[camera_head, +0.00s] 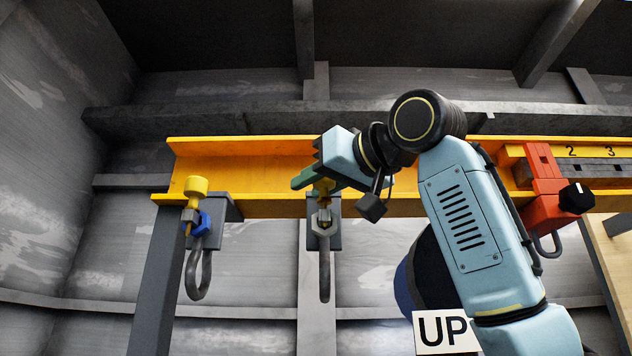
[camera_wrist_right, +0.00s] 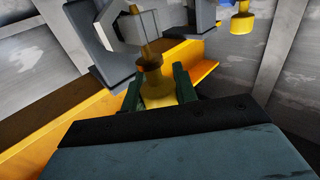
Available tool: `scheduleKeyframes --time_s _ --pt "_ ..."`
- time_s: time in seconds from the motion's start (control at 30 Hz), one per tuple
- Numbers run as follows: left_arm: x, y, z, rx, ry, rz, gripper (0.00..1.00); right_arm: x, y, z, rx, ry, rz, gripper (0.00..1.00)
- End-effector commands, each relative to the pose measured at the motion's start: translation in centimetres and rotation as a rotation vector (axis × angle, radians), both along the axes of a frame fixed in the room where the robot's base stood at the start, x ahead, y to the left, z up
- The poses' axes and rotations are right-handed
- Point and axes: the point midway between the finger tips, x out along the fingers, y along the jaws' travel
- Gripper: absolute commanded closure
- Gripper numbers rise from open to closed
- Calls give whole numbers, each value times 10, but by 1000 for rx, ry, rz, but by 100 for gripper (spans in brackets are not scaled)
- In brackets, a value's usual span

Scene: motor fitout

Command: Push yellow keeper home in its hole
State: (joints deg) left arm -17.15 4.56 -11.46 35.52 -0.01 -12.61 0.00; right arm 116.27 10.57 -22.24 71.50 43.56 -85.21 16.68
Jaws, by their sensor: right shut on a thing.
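A yellow keeper (camera_wrist_right: 157,82) with a brass-coloured stem sits between the fingers of my right gripper (camera_wrist_right: 160,88), which is shut on it. In the head view, my right gripper (camera_head: 312,180) is in front of the yellow beam, just above a grey hexagonal piece (camera_head: 323,222) on a dark bracket. The keeper's stem (camera_head: 324,202) points down at this piece. A length of stem shows between the keeper's head and the hexagonal piece. How deep its end sits in the hole is hidden. My left gripper is not in view.
Another yellow keeper (camera_head: 195,186) stands above a blue piece (camera_head: 203,223) on the left bracket. The yellow beam (camera_head: 240,150) runs behind my right arm. A red block with a black knob (camera_head: 577,198) is at right. Grey hooks hang below both brackets.

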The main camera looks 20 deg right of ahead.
Motion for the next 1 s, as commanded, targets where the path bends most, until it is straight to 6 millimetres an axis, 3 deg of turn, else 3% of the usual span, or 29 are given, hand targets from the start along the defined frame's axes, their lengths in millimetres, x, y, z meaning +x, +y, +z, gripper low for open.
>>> scheduleKeyframes --time_s 0.53,0.57,0.7,1.0 --pt "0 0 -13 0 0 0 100 0 0 -15 0 0 0 93" --pt "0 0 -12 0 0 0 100 0 0 -14 0 0 0 67" --pt "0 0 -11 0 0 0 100 0 0 -13 0 0 0 49" --pt "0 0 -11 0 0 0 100 0 -1 -13 1 0 -3 46"
